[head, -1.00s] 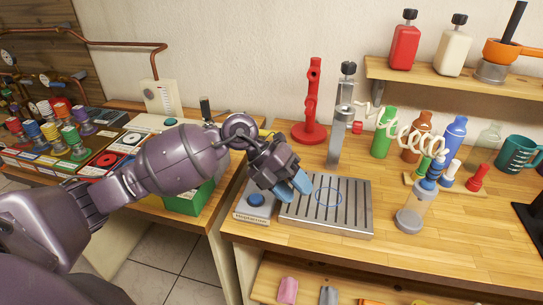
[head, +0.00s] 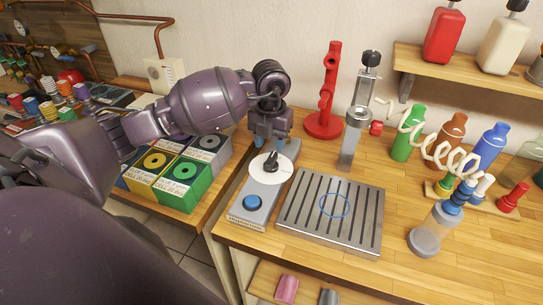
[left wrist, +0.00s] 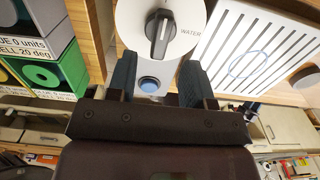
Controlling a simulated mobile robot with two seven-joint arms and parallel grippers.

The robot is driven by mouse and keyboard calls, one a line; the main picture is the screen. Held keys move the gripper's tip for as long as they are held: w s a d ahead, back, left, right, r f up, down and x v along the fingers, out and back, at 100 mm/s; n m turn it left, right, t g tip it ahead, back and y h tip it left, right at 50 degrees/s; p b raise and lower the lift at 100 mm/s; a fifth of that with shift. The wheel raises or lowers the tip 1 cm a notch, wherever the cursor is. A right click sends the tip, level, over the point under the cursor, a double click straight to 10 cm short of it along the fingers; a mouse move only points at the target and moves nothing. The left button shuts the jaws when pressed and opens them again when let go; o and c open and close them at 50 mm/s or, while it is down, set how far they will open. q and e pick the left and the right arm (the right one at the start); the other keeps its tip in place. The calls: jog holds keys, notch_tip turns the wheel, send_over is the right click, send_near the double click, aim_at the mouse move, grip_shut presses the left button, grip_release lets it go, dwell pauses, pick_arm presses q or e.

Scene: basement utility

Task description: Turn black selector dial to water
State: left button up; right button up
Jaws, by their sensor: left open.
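The black selector dial (head: 271,163) sits on a white disc (head: 286,169) at the back of a grey base with a blue button (head: 252,202). In the left wrist view the dial (left wrist: 159,36) has a pale mark running roughly up and down. The word WATER is printed on the disc to its right. My left gripper (head: 272,143) is open just behind and above the dial, with nothing between its fingers. In the left wrist view its blue fingertips (left wrist: 160,78) show on either side of the blue button (left wrist: 149,84). My right gripper is not in view.
A slatted metal tray (head: 290,222) stands right of the base. A grey post (head: 349,150) and a red stand (head: 325,120) rise behind. Green and yellow boxes (head: 188,171) stand left, below my arm. A coiled hose (head: 425,140) and bottles occupy the right.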

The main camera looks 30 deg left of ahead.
aim_at(271, 158)
pick_arm(q)
jog(key=shift+f, duration=2.8)
grip_shut()
